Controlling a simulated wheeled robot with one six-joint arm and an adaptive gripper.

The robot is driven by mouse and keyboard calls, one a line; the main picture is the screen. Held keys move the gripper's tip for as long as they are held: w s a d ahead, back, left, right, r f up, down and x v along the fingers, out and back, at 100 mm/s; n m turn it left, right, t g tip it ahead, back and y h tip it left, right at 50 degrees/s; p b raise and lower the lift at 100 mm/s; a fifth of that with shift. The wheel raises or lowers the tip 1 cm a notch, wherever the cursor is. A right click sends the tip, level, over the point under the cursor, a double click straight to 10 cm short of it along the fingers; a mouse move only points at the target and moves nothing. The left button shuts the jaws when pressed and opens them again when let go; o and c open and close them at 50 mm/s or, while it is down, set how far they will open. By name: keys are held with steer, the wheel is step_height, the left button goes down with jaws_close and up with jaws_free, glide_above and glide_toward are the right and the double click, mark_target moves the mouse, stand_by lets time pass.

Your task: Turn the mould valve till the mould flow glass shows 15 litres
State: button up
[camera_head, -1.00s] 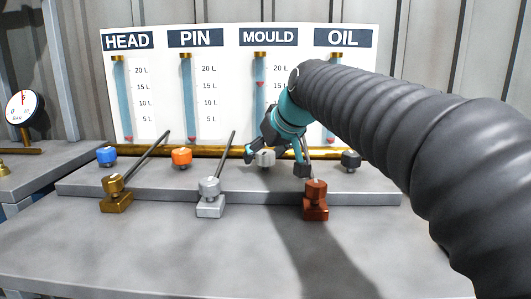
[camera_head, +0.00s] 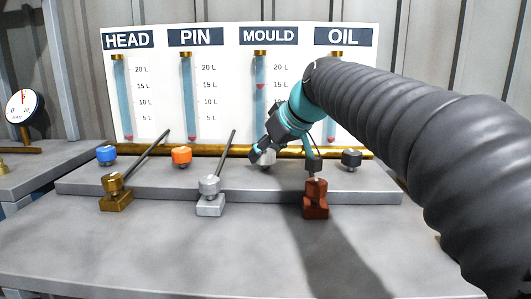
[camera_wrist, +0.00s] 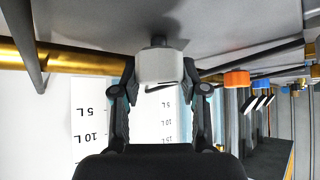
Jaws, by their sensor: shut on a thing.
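The mould flow glass (camera_head: 260,70) stands under the MOULD sign (camera_head: 268,37) in the head view. Its red marker (camera_head: 260,86) is level with the 15 L label, as near as I can tell. The mould valve is a pale grey knob (camera_head: 266,158), partly hidden behind my gripper (camera_head: 283,159). In the wrist view the knob (camera_wrist: 158,66) sits between both fingers of my gripper (camera_wrist: 160,72), which is shut on it.
The blue knob (camera_head: 106,154), orange knob (camera_head: 181,156) and black knob (camera_head: 351,159) stand along the same ledge. In front are a brass lever block (camera_head: 115,195), a silver one (camera_head: 210,197) and a red-brown one (camera_head: 316,200) close to my gripper.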

stand_by(0.3)
steer(key=o, duration=1.1)
steer(key=shift+o, duration=0.2)
steer(key=shift+r, duration=0.1)
steer(key=v, duration=1.1)
steer(key=shift+s+d+r, duration=0.25)
